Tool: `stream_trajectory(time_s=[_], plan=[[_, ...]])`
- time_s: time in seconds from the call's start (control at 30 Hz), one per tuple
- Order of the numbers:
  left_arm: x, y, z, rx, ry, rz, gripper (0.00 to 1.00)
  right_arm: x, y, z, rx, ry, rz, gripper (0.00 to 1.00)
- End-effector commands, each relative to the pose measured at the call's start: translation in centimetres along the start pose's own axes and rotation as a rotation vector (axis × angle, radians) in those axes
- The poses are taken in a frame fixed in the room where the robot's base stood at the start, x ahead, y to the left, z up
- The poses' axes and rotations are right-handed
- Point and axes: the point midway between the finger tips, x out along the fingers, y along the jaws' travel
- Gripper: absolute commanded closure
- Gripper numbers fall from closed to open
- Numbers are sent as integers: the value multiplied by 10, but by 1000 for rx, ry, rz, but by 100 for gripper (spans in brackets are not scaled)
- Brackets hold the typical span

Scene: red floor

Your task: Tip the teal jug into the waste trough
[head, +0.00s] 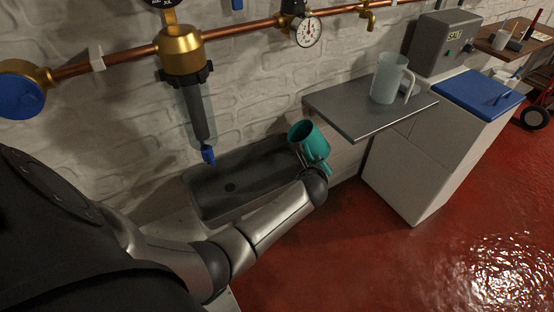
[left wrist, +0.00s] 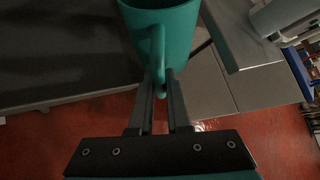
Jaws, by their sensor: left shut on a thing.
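The teal jug (head: 309,141) is near the right end of the waste trough, tilted a little with its open mouth toward the upper left. My left gripper (left wrist: 160,84) is shut on the jug's handle, which shows between the two fingers in the left wrist view; the jug (left wrist: 172,30) fills the top middle there. In the head view my arm reaches in from the left and the fingers are mostly hidden behind my wrist and the jug. The waste trough (head: 205,206) is a dark grey basin with a drain hole, against the wall. My right gripper is not in view.
A metal shelf (head: 345,112) right of the trough bears a clear jug (head: 388,78). A filter housing (head: 196,112) with a blue tip hangs over the trough from a copper pipe (head: 120,60). A white cabinet with a blue lid (head: 478,92) stands right; red floor is open in front.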

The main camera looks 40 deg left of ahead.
Motion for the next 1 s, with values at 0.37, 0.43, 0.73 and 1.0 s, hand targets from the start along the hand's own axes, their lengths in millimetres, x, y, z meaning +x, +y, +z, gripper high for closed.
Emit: stream_trajectory(time_s=[0.37,0.43,0.73,1.0], plan=[[4,-10,-8,149,-26,100,100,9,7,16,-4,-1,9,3],[6,-10,-11,188,-33,125,100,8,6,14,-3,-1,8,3],[5,-23,-13,362,-66,239,100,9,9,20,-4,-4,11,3],[10,-20,-20,448,-82,299,100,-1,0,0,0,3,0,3]])
